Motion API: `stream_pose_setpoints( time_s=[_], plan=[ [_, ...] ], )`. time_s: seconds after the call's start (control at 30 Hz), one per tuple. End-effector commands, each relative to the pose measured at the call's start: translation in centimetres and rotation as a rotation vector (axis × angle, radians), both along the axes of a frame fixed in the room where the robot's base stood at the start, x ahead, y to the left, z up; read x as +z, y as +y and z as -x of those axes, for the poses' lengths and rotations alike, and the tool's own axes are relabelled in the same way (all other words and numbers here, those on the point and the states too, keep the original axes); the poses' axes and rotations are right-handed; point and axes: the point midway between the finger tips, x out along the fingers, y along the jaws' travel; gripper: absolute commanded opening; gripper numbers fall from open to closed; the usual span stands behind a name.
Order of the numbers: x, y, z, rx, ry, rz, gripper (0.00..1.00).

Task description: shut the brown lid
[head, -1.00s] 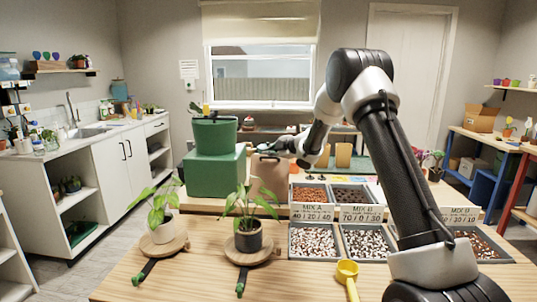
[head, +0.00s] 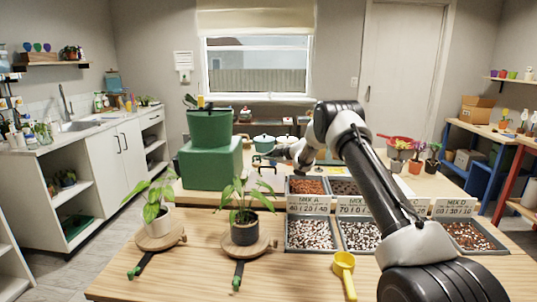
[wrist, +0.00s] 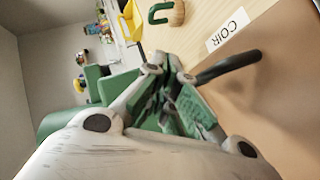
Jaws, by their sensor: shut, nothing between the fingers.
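The brown lid (wrist: 274,92) fills the right of the wrist view as a broad flat tan-brown surface with a dark bar-like handle (wrist: 230,67). A white card reading COIR (wrist: 228,30) is beside its edge. My gripper (wrist: 172,75) is shut and empty, with its fingers close to the handle; I cannot tell whether they touch. In the head view my gripper (head: 270,157) is over the back table, right of the green box. No upright brown panel shows there, and I cannot tell whether the lid is fully down.
A green box (head: 208,168) with a green pot (head: 210,128) on top stands left of my gripper. Trays of potting mix (head: 311,233) lie to the front right. Two potted plants stand on round boards (head: 160,240) in front. A yellow scoop (head: 344,266) lies at the front.

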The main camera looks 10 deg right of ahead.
Motion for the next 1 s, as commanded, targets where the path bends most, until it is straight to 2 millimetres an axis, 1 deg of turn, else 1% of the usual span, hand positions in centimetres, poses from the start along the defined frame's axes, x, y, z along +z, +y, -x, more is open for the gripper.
stream_pose_setpoints(
  time_s=[0.1,0.23,0.77,0.87,1.0],
  plan=[
    [-0.7,-0.1,-0.3,0.000,0.000,0.000,0.00],
    [-1.1,-0.2,-0.5,0.000,0.000,0.000,0.00],
    [-1.2,-0.2,-0.5,0.000,0.000,0.000,0.00],
    [-0.9,-0.5,0.0,-0.001,0.000,-0.001,0.00],
    [0.0,-1.6,1.8,-0.002,0.000,-0.001,0.00]
  ],
)
